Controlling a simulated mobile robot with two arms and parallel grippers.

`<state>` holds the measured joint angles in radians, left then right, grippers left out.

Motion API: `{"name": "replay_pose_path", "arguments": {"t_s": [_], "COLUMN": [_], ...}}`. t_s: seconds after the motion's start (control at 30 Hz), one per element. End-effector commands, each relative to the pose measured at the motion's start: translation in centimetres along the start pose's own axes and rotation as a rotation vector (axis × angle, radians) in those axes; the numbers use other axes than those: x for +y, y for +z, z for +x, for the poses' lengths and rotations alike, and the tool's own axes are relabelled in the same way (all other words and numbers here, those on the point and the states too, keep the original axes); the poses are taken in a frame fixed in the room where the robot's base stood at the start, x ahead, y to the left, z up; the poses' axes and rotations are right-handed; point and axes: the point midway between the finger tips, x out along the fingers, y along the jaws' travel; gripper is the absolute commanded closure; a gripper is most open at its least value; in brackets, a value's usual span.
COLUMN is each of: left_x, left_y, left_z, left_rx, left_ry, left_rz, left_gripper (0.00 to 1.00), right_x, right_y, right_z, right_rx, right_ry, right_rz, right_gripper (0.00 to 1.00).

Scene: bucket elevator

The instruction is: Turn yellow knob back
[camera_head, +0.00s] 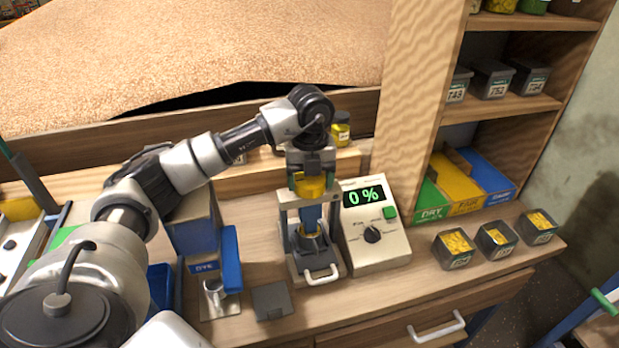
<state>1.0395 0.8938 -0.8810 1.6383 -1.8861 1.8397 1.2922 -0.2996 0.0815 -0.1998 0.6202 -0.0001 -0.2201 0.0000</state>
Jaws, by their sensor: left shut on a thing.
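The yellow knob (311,187) sits at the top of a small grey press-like stand (287,200) on the bench. My left gripper (311,172) reaches down onto it from above and is shut on it. The fingers hide part of the knob, so its turn angle cannot be told. Below the knob, inside the stand, there is another yellow piece (310,222) in a dark holder. My right gripper is not in view.
A meter box (376,245) with a green "0 %" display, a black dial and a green button stands right of the press. Small bins (455,246) of yellow pieces stand further right. A blue DYE box (193,230) and a metal cup (214,290) stand left.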

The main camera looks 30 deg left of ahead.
Motion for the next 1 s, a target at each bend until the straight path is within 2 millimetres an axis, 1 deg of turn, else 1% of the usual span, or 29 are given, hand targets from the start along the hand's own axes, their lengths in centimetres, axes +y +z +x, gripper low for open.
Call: {"name": "replay_pose_path", "arguments": {"t_s": [0.03,1.0], "left_x": [0.0,-0.3], "left_y": [0.1,0.3], "left_z": [-0.3,-0.4], "left_rx": [-0.005,-0.004], "left_ry": [-0.003,-0.006], "left_rz": [-0.046,-0.968], "left_gripper": [0.52,0.52], "right_x": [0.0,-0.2], "right_y": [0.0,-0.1], "right_z": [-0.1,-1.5], "right_rx": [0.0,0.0], "right_ry": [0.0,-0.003], "right_rz": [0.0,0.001], "right_gripper": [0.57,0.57]}}
